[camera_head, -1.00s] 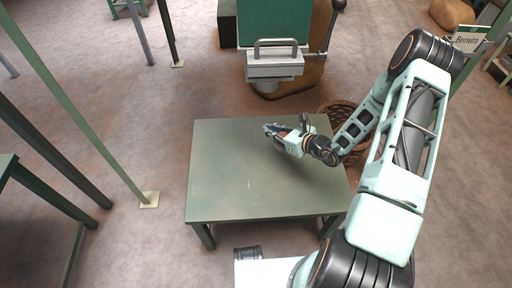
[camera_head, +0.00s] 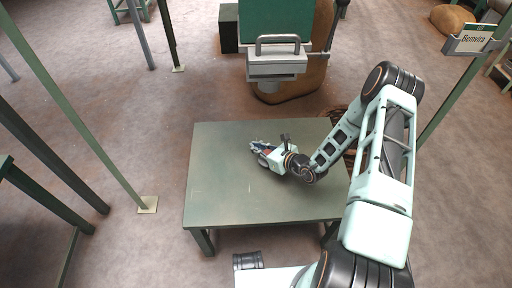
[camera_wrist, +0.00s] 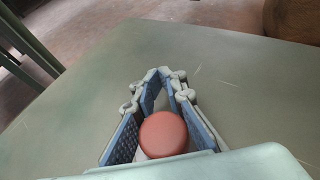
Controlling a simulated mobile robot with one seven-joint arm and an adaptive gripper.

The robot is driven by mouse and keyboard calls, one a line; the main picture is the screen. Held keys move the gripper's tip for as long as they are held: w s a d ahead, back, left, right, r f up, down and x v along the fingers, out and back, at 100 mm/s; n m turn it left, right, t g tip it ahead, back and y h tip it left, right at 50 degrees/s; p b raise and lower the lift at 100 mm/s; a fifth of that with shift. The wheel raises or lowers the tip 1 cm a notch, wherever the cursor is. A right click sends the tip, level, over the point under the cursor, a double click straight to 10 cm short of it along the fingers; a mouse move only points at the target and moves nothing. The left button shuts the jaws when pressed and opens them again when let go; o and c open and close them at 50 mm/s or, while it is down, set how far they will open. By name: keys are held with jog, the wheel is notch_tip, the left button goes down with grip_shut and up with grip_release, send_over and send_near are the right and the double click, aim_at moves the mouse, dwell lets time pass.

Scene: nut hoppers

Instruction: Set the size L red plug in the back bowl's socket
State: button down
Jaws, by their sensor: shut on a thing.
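A red round-topped plug (camera_wrist: 163,134) shows in the wrist view, between the blue-padded fingers near the palm. My gripper (camera_wrist: 165,76) is shut on it, with the fingertips close together beyond it. In the head view my gripper (camera_head: 255,146) is over the green table (camera_head: 220,195), pointing left. The plug's lower part is hidden, and I cannot read a size on it. I cannot make out any bowl or socket in these views.
A grey box with a handle (camera_head: 278,66) stands under a green panel behind the table, with a brown rounded sack (camera_head: 300,88) by it. A wicker basket (camera_head: 350,132) is partly behind my arm. The tabletop is otherwise bare. Green posts stand at the left.

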jog(key=shift+f, duration=0.15)
jog(key=c, duration=2.5)
grip_release()
jog(key=o, duration=0.5)
jog(key=shift+o, duration=0.2)
